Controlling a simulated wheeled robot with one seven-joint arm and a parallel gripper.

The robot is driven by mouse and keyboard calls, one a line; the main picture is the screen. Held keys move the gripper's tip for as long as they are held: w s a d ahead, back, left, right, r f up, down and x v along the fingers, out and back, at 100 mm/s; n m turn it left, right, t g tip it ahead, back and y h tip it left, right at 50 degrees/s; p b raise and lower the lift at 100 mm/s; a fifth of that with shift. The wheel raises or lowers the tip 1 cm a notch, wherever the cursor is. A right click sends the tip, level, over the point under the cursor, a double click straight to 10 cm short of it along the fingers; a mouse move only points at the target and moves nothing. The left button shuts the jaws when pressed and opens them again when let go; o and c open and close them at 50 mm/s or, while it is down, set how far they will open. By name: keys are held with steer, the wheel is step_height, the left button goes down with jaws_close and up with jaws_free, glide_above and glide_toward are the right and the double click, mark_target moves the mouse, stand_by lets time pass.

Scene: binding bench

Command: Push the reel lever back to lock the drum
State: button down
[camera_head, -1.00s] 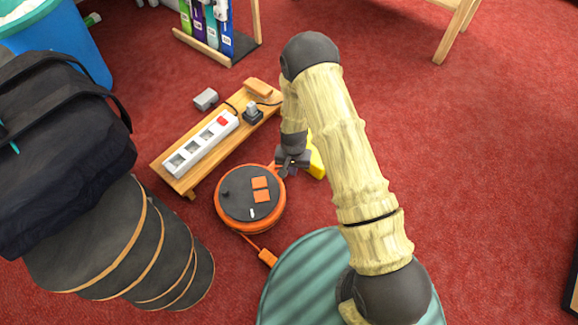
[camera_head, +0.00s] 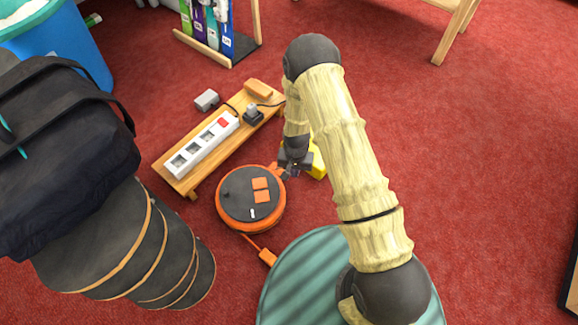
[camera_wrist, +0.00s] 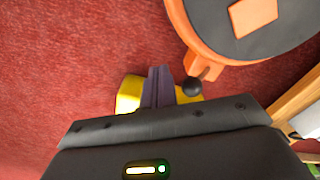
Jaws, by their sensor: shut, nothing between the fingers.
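The cable reel (camera_head: 235,205) lies flat on the red carpet, an orange drum with a dark grey top and orange squares. It also shows at the upper right of the wrist view (camera_wrist: 275,40). Its lever (camera_wrist: 192,86) ends in a dark ball knob beside an orange bracket (camera_wrist: 203,66) at the reel's edge. In the head view the lever is too small to make out clearly. My gripper (camera_head: 285,174) is shut and empty at the reel's upper right side. In the wrist view its fingertips (camera_wrist: 160,72) are just left of the knob, with a narrow gap showing.
A yellow object (camera_head: 317,161) lies behind my gripper, partly hidden. A low wooden bench (camera_head: 185,182) with a white power strip (camera_head: 203,146) stands left of the reel. An orange plug (camera_head: 268,258) lies below it, near a green round surface (camera_head: 300,270).

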steer(key=shift+s+d+p, duration=0.3)
steer(key=shift+s+d, duration=0.3)
steer(key=shift+d, duration=0.05)
steer(key=shift+r, duration=0.1)
step_height(320, 180, up, 8)
steer(key=p, duration=0.7)
stand_by(0.4)
